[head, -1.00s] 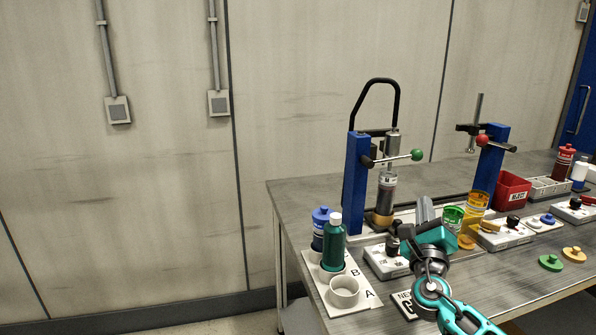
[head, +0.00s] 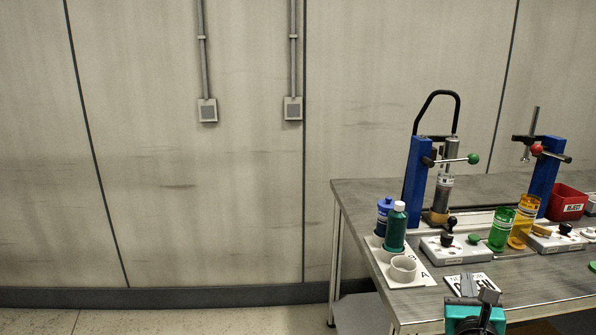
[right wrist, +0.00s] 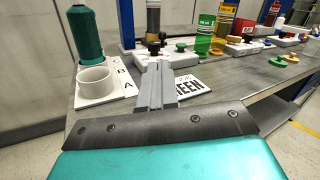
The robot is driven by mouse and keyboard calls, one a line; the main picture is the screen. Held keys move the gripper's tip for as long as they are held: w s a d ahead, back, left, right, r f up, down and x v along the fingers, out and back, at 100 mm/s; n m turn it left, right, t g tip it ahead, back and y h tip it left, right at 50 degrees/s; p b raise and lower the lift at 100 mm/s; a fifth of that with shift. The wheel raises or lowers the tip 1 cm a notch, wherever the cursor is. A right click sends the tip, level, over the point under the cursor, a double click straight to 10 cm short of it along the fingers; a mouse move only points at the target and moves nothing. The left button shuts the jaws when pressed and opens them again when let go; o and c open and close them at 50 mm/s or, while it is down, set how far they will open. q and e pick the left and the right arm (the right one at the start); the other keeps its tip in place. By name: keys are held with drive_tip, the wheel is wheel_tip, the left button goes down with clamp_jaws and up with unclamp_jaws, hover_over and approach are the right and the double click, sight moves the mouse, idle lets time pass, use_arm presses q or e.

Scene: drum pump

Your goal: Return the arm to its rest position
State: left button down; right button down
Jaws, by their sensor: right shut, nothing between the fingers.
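My right gripper (head: 479,287) is at the bottom of the head view, at the table's front edge, and its grey fingers are shut with nothing between them. The card (head: 466,281) also shows in the head view, just beyond the gripper. My left gripper is not in view.
The table (head: 545,277) fills the right side. At its left end a white board (head: 428,280) holds a green bottle (head: 395,232), a blue bottle (head: 384,213) and an empty white cup (head: 403,268). Blue-posted presses (head: 414,185) stand behind. Open floor (head: 200,318) lies left.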

drive_tip(key=s+a+f+m+g+y, duration=0.25)
drive_tip(key=s+a+f+m, duration=0.2)
drive_tip(key=f+m, duration=0.3)
drive_tip(key=s+a+f+m+g+y, duration=0.2)
drive_tip(key=s+a+f+m+y, duration=0.15)
drive_tip(key=s+f+m, duration=0.35)
drive_tip(key=s+a+f+m+g+y, duration=0.1)
drive_tip(key=s+a+f+m, duration=0.2)
drive_tip(key=s+m, duration=0.3)
drive_tip(key=s+a+f+m+g+y, duration=0.1)
drive_tip(key=s+a+f+m, duration=0.1)
drive_tip(key=s+a+m, duration=0.2)
drive_tip(key=s+m, duration=0.3)
drive_tip(key=m, duration=0.4)
drive_tip(key=shift+s+a+f+y, duration=0.3)
drive_tip(key=shift+a+f+y, duration=0.05)
drive_tip(key=shift+f+y, duration=0.05)
